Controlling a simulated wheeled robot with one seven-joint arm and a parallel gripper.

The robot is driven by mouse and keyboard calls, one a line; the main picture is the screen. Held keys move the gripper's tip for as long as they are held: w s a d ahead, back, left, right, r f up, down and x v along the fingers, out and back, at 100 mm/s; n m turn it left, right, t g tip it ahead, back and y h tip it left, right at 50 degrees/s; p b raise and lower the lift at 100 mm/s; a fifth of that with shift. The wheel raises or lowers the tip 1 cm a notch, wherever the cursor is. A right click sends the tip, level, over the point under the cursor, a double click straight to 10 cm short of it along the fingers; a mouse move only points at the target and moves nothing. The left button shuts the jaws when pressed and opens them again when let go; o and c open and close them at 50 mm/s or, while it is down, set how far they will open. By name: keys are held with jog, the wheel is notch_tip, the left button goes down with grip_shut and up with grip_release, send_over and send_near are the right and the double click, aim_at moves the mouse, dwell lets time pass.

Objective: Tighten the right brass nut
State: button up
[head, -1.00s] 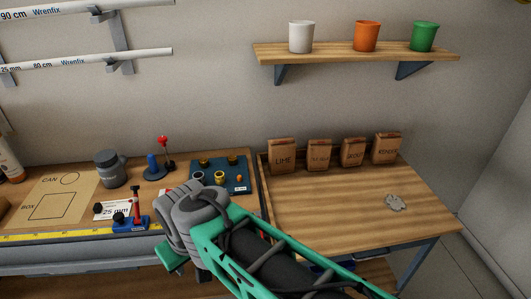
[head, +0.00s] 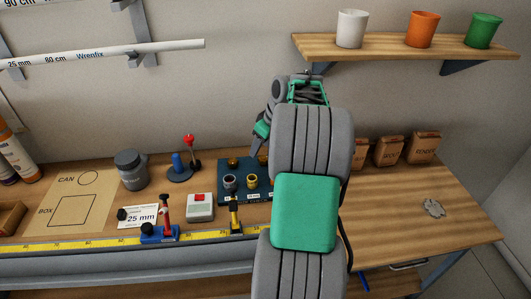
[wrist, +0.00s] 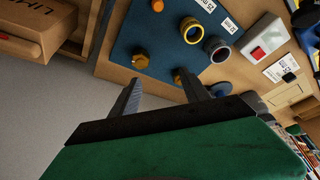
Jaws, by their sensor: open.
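The right brass nut (wrist: 140,61) is on the blue board (wrist: 125,35), on the left in the wrist view, which sees the board from the opposite side. Another brass nut (wrist: 179,76) is partly behind one finger; in the head view this left nut (head: 233,162) shows at the board's back edge. My gripper (wrist: 160,80) is open, with nothing between its fingers. Its fingers point toward the board's nut end, one near each nut. I cannot tell whether either finger touches. In the head view my gripper (head: 258,142) is above the board's back, and my arm hides the right nut.
A grey ring (head: 229,182) and a brass ring (head: 252,181) stand on the board in front of the nuts. A box with a red button (head: 200,207) is to the left. Bags (head: 388,151) line the right bench's back. A shelf (head: 390,47) hangs above.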

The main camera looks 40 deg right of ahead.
aim_at(264, 158)
jog(key=d+f, duration=0.1)
jog(key=f, duration=0.1)
jog(key=w+d+f, duration=0.1)
jog(key=f, duration=0.2)
jog(key=d+f+p, duration=0.1)
jog(key=f, duration=0.2)
jog(key=shift+w+d, duration=0.15)
jog(key=shift+w, duration=0.25)
jog(key=shift+c, duration=0.3)
grip_shut()
